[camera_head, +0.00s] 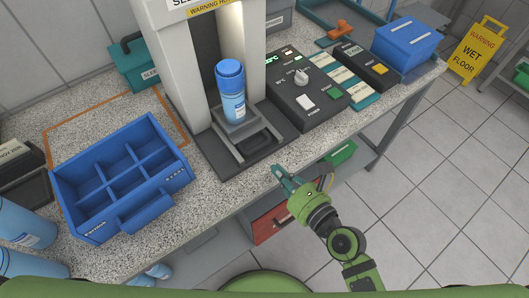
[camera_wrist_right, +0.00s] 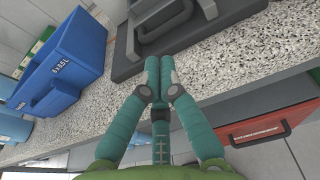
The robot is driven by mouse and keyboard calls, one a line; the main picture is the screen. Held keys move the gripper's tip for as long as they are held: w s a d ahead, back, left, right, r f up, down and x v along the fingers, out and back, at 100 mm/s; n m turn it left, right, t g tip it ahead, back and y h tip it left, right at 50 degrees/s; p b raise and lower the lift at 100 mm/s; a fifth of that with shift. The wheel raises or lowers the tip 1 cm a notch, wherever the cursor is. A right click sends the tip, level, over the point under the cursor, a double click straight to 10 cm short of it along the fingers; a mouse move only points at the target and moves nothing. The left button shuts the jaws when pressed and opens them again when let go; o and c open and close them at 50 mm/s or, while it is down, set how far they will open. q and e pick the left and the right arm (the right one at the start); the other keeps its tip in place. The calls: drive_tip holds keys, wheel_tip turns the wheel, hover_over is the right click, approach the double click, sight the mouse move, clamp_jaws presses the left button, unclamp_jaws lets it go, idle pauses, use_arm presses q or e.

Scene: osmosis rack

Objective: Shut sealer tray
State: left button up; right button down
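The sealer (camera_head: 182,62) is a tall pale-grey machine with a yellow warning label on top. Its dark grey tray (camera_head: 262,148) with a loop handle sticks out at the front over the dark base. A blue bottle (camera_head: 231,95) stands upright on the tray, in front of the lit opening. My right gripper (camera_head: 278,172) is in front of the bench edge, below and right of the tray handle, apart from it. In the right wrist view its teal fingers (camera_wrist_right: 158,68) are together and empty, with the tray handle (camera_wrist_right: 170,20) beyond them. My left gripper is not in view.
A blue divided crate (camera_head: 160,205) stands left of the sealer. A control panel (camera_head: 303,92) with a knob stands close on its right. A red drawer (camera_head: 270,222) is under the bench. Free speckled counter lies along the front edge.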

sight(257, 150)
drive_tip(key=x, duration=0.6)
drive_tip(key=shift+w+a+f, duration=0.1)
drive_tip(key=shift+w+a, duration=0.15)
drive_tip(key=shift+w, duration=0.05)
drive_tip(key=x, duration=0.2)
drive_tip(key=p+x, duration=0.1)
drive_tip(key=shift+w+r, duration=0.1)
drive_tip(key=shift+r, duration=0.25)
drive_tip(key=shift+w+a+f, duration=0.1)
drive_tip(key=shift+w+a, duration=0.05)
drive_tip(key=shift+w, duration=0.1)
drive_tip(key=shift+s, duration=0.15)
